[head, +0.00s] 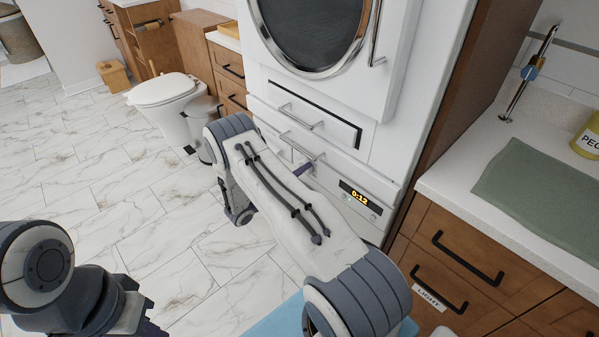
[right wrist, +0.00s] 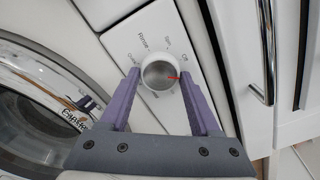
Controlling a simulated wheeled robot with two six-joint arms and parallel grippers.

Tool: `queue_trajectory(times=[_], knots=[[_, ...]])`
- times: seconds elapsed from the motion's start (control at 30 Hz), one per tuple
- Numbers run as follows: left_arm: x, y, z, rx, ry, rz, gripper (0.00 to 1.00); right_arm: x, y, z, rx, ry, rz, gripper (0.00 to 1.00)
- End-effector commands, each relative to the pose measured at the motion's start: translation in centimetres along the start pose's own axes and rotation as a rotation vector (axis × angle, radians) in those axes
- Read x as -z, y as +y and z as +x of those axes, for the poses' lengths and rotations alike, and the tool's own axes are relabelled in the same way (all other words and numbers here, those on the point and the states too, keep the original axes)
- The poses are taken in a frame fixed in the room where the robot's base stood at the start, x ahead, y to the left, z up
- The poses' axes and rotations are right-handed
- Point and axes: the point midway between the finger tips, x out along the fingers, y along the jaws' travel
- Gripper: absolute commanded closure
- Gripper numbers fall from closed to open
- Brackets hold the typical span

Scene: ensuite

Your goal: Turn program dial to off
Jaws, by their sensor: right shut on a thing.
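The program dial (right wrist: 160,72) is a round pale knob with a red pointer mark on a white panel in the right wrist view. Printed labels surround it, including Rinse, Spin and Off. The red mark points to the right, a little below the Off label. My right gripper (right wrist: 161,80) is shut on the dial, one purple finger on each side. In the head view, my right gripper (head: 303,168) reaches the white machine's front, and the dial is hidden there. My left gripper (head: 148,322) is cut off at the lower left, its fingers not clear.
A lit display (head: 360,195) reads 0:12 on the lower machine. Another white machine with a round door (head: 310,30) is stacked above. A counter with a green mat (head: 540,185) stands at the right. A toilet (head: 165,92) stands at the left, with open tiled floor in front.

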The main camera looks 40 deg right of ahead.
Motion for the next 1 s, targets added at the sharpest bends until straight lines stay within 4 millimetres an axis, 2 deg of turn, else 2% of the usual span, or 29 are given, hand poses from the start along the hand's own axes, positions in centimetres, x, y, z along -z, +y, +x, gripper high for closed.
queue_trajectory(times=[0.5, 1.0], knots=[[0.01, 0.01, -0.16, 0.0, 0.0, 0.0, 1.0, -0.05, -0.06, -0.08, -0.002, -0.002, -0.43, 0.92], [0.01, 0.02, -0.22, 0.0, 0.0, 0.0, 1.0, -0.07, -0.06, -0.09, -0.002, -0.003, -0.587, 0.92]])
